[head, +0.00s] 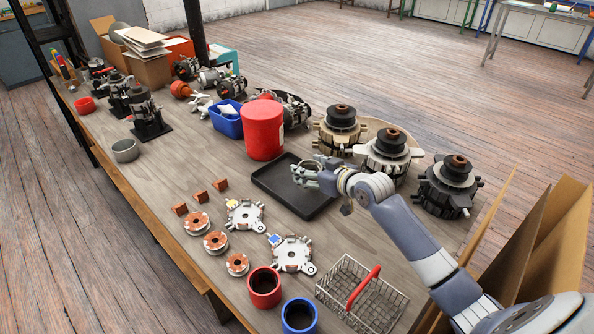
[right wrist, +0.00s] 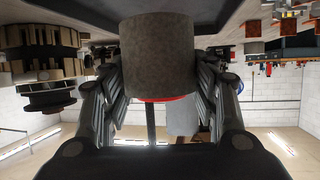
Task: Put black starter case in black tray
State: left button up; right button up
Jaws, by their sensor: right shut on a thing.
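The black tray (head: 315,205) lies flat on the workbench, and its floor looks bare where I can see it. My right gripper (head: 303,172) is over the tray. In the right wrist view, whose picture is upside down, its fingers (right wrist: 160,85) are shut on a dark grey cylinder (right wrist: 160,50), which looks like the black starter case. The cylinder is hard to make out among the fingers in the head view. I cannot tell whether it touches the tray. My left gripper is not in view.
A red canister (head: 263,132) stands just behind the tray, near a blue bin (head: 227,120). Several slotted round assemblies (head: 388,150) stand to the right. A wire basket (head: 362,295), a red cup (head: 264,287) and a blue-rimmed cup (head: 299,316) are in front.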

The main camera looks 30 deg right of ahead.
jog(key=w, duration=0.2)
jog(key=w+a, duration=0.1)
jog(key=w, duration=0.2)
jog(key=shift+w+a+f, duration=0.1)
jog(key=shift+w+a, duration=0.05)
jog(key=shift+a, duration=0.05)
jog(key=shift+f, duration=1.75)
jog(key=o, duration=1.7)
jog(key=shift+f, duration=0.2)
jog(key=shift+c, duration=0.2)
jog(key=shift+s+r, duration=0.1)
jog(key=shift+s, duration=0.1)
jog(key=v, duration=1.1)
jog(key=shift+s+p, duration=0.35)
jog(key=shift+s, duration=0.05)
jog(key=shift+r, duration=0.1)
